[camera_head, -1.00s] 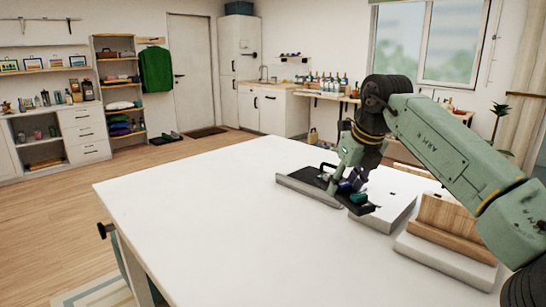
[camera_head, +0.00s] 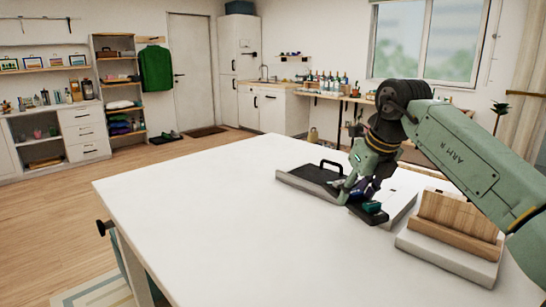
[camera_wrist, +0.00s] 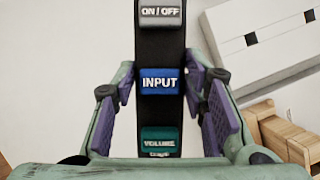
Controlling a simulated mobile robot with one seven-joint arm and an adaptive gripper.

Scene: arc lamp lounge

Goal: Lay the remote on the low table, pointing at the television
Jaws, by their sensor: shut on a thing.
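The remote (camera_wrist: 159,110) is a long black bar with large grey ON/OFF, blue INPUT and teal VOLUME buttons. My gripper (camera_wrist: 162,98) is shut on it, with purple pads at both sides around the INPUT button. In the head view the remote's near end (camera_head: 368,214) sticks out under my gripper (camera_head: 360,190), over the white table (camera_head: 220,215), just right of a tray. I cannot tell whether it touches anything below. My gripper hides the remote's far part there. I cannot make out a television in either view.
The grey tray (camera_head: 291,181) with a black mat and handle lies left of my gripper. A white slotted block (camera_wrist: 270,45) lies to the right. A wooden stand (camera_head: 452,222) on a pale base is farther right. The table's left and front are clear.

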